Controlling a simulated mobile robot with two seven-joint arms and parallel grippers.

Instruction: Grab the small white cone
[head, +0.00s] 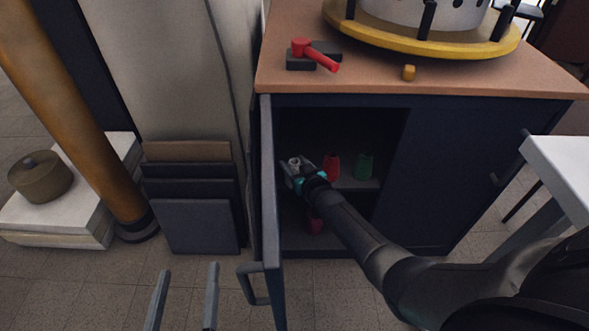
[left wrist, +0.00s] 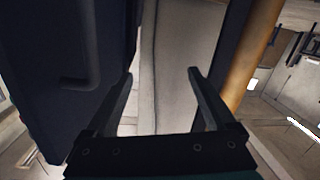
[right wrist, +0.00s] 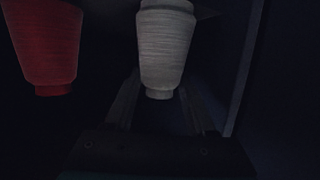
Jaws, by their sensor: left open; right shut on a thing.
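The small white cone (right wrist: 165,45) is a thread-wound cone inside the dark cabinet. In the right wrist view it stands between the fingers of my right gripper (right wrist: 162,105). In the head view the right gripper (head: 291,174) is inside the open cabinet, shut on the white cone (head: 295,162), whose top shows above the fingers. My left gripper (head: 187,295) is open and empty, low in front of the cabinet's left side. It also shows open in the left wrist view (left wrist: 162,78).
A red cone (head: 332,166) and a green cone (head: 364,165) stand on the shelf right of my right gripper. Another red cone (head: 315,224) is lower down. The open door (head: 268,190) is close on the left. Dark panels (head: 195,225) lean against the wall.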

